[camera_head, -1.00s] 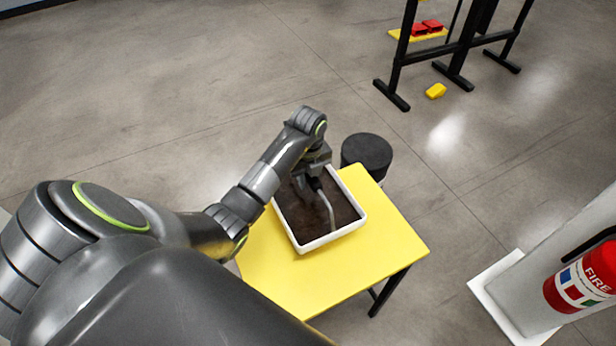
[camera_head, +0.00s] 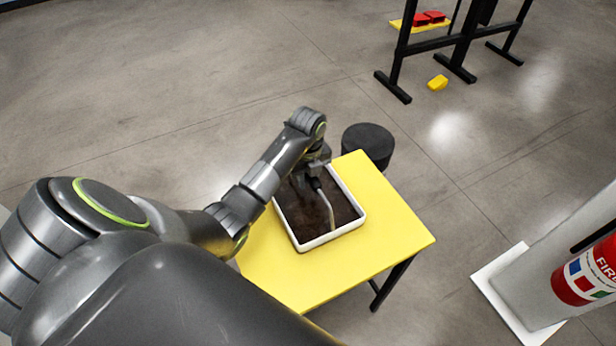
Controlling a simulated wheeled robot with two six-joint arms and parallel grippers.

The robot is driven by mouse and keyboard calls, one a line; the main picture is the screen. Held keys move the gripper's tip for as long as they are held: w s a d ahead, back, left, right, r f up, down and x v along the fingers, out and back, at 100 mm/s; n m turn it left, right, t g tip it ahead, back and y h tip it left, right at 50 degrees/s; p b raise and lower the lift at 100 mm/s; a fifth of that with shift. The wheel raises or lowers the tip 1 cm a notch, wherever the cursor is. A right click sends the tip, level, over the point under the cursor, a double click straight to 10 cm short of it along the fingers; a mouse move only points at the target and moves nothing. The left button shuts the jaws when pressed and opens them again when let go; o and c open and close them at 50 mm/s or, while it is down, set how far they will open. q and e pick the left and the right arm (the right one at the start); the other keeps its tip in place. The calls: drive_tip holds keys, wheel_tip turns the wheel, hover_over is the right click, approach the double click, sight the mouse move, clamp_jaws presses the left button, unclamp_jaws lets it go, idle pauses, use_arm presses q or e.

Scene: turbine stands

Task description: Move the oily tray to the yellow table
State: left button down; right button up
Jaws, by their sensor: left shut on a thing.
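The oily tray (camera_head: 335,235) is a white-rimmed rectangular tray with a dark brown, stained inside. It shows over the left part of the yellow table (camera_head: 385,222); I cannot tell whether it rests on the top or hangs just above it. My left gripper (camera_head: 318,180) is at the tray's far side and is shut on it. The arm and wrist partly cover the tray's far left edge, and the fingertips are hard to make out. A thin pale curved bar lies across the inside of the tray. My right gripper is not in view.
A black round stool (camera_head: 368,145) stands just behind the table. A fire extinguisher (camera_head: 590,275) is at the right. The table's right part is bare.

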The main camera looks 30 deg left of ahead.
use_arm(q)
drive_tip(key=shift+f, duration=0.3)
drive_tip(key=c, duration=1.1)
unclamp_jaws()
drive_tip(key=shift+o, duration=0.7)
drive_tip(key=shift+r, duration=0.1)
drive_tip(key=shift+r+p, duration=0.65)
drive_tip(key=shift+r, duration=0.2)
wheel_tip(320, 180, up, 5)
drive_tip(key=p, duration=0.4)
drive_tip(key=shift+r+p, duration=0.15)
drive_tip(key=shift+p, duration=0.2)
